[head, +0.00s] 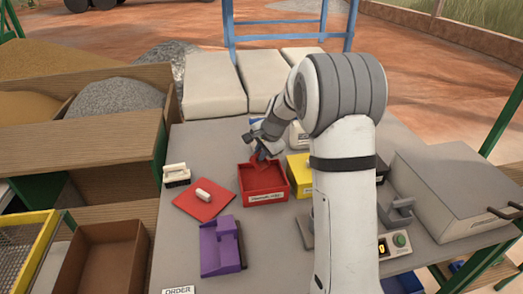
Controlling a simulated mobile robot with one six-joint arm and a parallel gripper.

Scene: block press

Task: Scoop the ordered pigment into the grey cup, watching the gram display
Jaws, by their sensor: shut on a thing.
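My gripper (262,148) is low over the open red bin (277,196), at its far side. It is shut on what looks like a scoop; the tool's lower end is in or just above the red pigment (260,170), and its shape is not clear. The bin has a white label, too small to read surely. The gram display (382,247) seems to read 0, beside a green button (399,240). A grey object (399,210) stands behind the display, partly hidden by my arm; I cannot tell whether it is the grey cup. The order card (179,290) is cut off at the bottom edge.
A red lid (203,200) with a white handle lies left of the bin. A purple box (220,247) stands in front of it. A yellow bin (298,172) stands close on the right, partly behind my arm. A large grey box (455,190) fills the table's right side.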

